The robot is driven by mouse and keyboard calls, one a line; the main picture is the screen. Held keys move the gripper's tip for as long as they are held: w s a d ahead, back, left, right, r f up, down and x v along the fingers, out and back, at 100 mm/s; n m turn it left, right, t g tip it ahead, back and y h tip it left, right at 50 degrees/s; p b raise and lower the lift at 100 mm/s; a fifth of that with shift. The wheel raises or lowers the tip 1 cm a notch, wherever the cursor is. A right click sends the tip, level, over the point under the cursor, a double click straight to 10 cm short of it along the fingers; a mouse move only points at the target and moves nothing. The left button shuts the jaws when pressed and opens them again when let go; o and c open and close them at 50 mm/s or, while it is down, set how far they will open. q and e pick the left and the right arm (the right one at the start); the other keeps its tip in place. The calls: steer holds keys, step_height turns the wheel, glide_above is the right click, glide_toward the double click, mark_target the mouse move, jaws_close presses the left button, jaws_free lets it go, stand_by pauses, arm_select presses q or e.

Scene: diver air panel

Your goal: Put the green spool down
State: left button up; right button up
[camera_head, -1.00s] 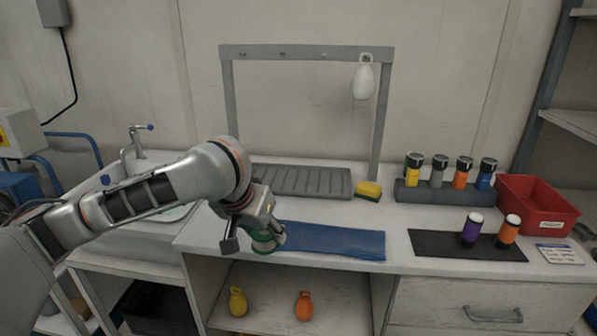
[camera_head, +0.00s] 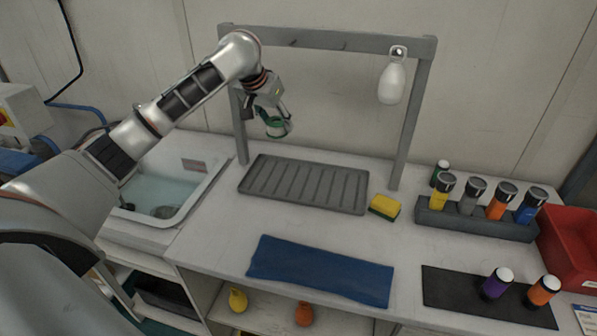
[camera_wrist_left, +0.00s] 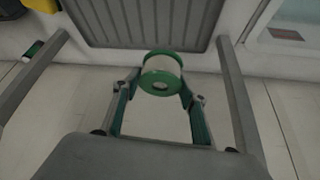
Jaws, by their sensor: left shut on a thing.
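The green spool (camera_head: 277,127) is held in the air above the back left of the counter, in front of the grey hanging frame's left part. My left gripper (camera_head: 271,115) is shut on it. In the left wrist view the spool (camera_wrist_left: 161,73) has green rims and a pale middle, and sits between the two fingertips. The grey ribbed tray (camera_head: 305,184) lies below the spool, apart from it. My right gripper is not in view.
A grey frame (camera_head: 330,40) with a white bottle (camera_head: 391,83) stands behind. The sink (camera_head: 165,190) is to the left. A yellow sponge (camera_head: 384,207), blue cloth (camera_head: 320,271), rack of bottles (camera_head: 475,222), dark mat (camera_head: 470,300) and red bin (camera_head: 575,245) are to the right and front.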

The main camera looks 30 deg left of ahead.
arm_select(q)
steer(key=f, duration=1.8)
steer(key=shift+s+f, duration=0.2)
steer(key=shift+f, duration=0.15)
steer(key=shift+f, duration=0.15)
steer(key=o, duration=1.1)
steer(key=v, duration=1.2)
steer(key=shift+r, duration=0.2)
